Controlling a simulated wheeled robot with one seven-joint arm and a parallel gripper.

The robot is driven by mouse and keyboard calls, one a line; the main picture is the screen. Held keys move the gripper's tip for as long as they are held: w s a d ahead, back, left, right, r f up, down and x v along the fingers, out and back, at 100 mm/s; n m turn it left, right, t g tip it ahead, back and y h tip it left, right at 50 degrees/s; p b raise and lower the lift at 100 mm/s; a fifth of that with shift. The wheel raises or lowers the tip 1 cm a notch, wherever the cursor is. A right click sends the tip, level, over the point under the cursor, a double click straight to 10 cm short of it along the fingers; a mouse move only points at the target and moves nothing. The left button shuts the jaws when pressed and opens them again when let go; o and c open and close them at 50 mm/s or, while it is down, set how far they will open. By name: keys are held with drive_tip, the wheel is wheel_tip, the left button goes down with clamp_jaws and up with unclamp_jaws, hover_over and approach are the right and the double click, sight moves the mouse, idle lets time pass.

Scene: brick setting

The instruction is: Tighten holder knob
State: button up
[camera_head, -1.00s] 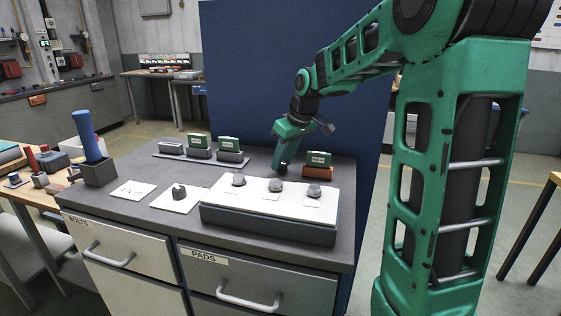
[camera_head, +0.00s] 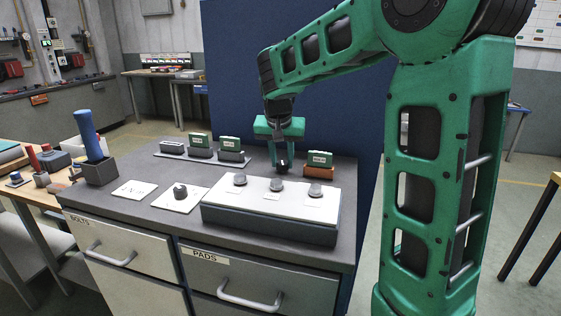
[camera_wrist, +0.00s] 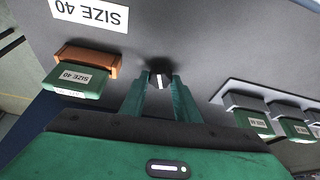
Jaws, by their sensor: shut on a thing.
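My gripper (camera_head: 281,163) points down at the back of the grey cabinet top, behind the white panel. In the wrist view my gripper (camera_wrist: 160,84) is shut on a small dark knob (camera_wrist: 159,74) with a white mark. The fingers hide its sides, and I cannot see clearly what it is mounted on. Beside it stands an orange-brown holder (camera_head: 319,173) with a green pad (camera_head: 319,158). The wrist view shows this holder (camera_wrist: 98,57) and its pad (camera_wrist: 70,91), labelled SIZE 40, to the left of my fingers, apart from them.
A white-topped box (camera_head: 257,203) with three grey knobs stands in front of my gripper. A rail (camera_head: 176,154) with green pads in dark holders lies to the left. A white card (camera_head: 180,200) bears another knob. A blue-handled tool (camera_head: 87,135) stands in a cup. A blue partition (camera_head: 240,75) rises behind.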

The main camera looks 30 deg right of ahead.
drive_tip(key=m, duration=0.2)
drive_tip(key=m+g+h, duration=0.1)
drive_tip(key=m, duration=0.2)
drive_tip(key=shift+w+a+m+g, duration=0.2)
drive_tip(key=shift+w+m+g, duration=0.05)
drive_tip(key=shift+m+g, duration=0.05)
drive_tip(key=shift+w+m+g+h, duration=0.1)
drive_tip(key=shift+m+g+h, duration=0.45)
drive_tip(key=shift+m, duration=1.35)
drive_tip(key=shift+r, duration=0.1)
drive_tip(key=o, duration=1.1)
drive_tip(key=shift+g, duration=0.25)
drive_tip(key=shift+c, duration=0.2)
drive_tip(key=v, duration=1)
drive_tip(key=shift+r, duration=0.35)
